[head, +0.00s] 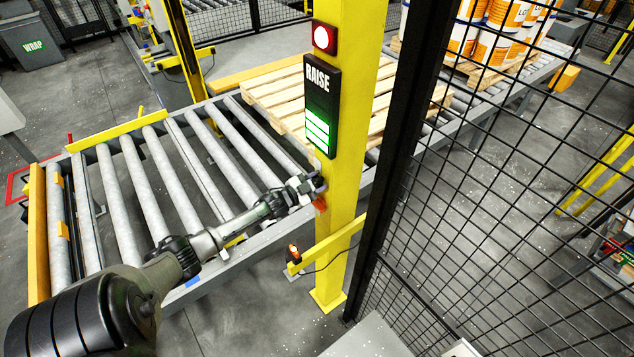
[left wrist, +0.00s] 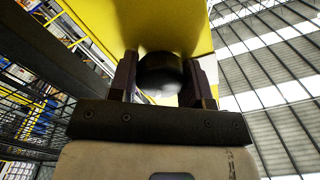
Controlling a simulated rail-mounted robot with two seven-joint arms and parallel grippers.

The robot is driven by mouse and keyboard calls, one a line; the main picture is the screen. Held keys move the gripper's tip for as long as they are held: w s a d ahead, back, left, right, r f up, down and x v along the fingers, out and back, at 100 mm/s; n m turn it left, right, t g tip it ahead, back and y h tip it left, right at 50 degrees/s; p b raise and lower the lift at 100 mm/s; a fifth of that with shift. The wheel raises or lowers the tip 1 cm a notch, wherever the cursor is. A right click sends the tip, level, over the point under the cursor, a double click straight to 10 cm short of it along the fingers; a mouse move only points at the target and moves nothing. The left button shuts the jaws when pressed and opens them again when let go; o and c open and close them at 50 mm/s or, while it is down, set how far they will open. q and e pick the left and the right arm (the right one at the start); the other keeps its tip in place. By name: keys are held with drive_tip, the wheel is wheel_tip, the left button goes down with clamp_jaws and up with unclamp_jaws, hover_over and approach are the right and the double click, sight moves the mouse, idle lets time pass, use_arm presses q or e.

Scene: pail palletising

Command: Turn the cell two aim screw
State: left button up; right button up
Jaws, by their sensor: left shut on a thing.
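My left gripper (head: 314,187) reaches in from the left to the yellow post (head: 345,190), just below the RAISE display. In the left wrist view its two dark fingers stand on either side of a round black knob (left wrist: 160,72), which looks like the aim screw, and are shut on it. The knob sits against the yellow face of the post. In the head view the gripper hides the knob, and a small orange-red part (head: 320,203) shows just below the fingers. My right gripper is in neither view.
The RAISE display (head: 321,105) shows green bars; a red-framed white lamp (head: 324,37) is above it. A roller conveyor (head: 150,185) with a wooden pallet (head: 280,95) lies behind my arm. A lit orange device (head: 293,252) sits on a low yellow bracket. Black mesh fence (head: 510,190) stands right.

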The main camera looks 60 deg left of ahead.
use_arm(q)
drive_tip(key=o, duration=0.9)
drive_tip(key=shift+s, duration=0.1)
drive_tip(key=shift+s, duration=0.3)
drive_tip(key=s, duration=0.4)
drive_tip(key=s+b, duration=0.1)
drive_tip(key=s, duration=0.3)
drive_tip(key=s+d, duration=0.1)
drive_tip(key=s, duration=0.4)
drive_tip(key=shift+b, duration=0.3)
